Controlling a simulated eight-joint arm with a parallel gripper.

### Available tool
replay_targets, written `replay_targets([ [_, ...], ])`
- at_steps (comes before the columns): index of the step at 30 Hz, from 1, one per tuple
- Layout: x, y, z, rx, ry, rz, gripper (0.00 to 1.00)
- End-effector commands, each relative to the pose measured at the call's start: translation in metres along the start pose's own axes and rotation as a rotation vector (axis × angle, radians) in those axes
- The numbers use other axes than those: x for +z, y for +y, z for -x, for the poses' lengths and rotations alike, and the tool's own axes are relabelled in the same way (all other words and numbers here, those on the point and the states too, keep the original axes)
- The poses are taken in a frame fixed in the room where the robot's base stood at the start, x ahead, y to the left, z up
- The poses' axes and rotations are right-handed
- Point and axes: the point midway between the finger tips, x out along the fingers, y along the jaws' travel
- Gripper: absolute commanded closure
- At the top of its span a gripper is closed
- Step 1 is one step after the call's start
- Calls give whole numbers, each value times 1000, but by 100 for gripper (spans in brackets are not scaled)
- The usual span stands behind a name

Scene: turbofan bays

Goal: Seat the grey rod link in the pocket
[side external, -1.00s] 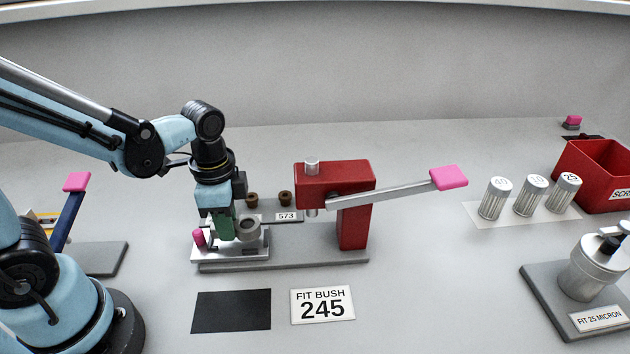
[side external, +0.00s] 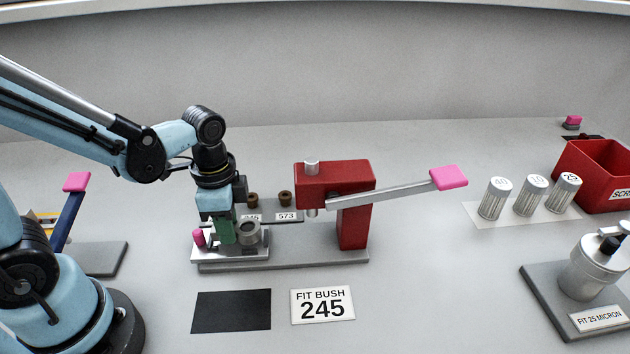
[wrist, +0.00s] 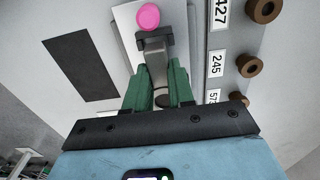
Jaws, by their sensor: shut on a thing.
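My gripper (side external: 231,236) has green fingers, which also show in the wrist view (wrist: 158,90). They are shut on the grey rod link (wrist: 157,68), low over the silver fixture plate (side external: 230,257). The link's ring end (side external: 249,233) sticks out to the right of the fingers in the side view. In the wrist view its shank runs between the fingers toward a dark bracket (wrist: 154,41) beside a pink knob (wrist: 149,15). The pocket itself is hidden by the link and fingers, so I cannot tell whether the link touches its floor.
A red press (side external: 353,205) with a pink-ended lever (side external: 448,178) stands right of the plate on the same base. Behind is a rack (side external: 287,217) of brown bushes with number labels. A black mat (side external: 231,311) and a FIT BUSH 245 card (side external: 322,305) lie in front.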

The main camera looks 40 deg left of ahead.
Motion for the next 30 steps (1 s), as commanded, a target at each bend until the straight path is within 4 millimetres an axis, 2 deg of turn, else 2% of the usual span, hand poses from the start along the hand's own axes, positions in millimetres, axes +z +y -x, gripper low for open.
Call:
replay_targets([
  [30,0,0,-10,0,0,0,100],
])
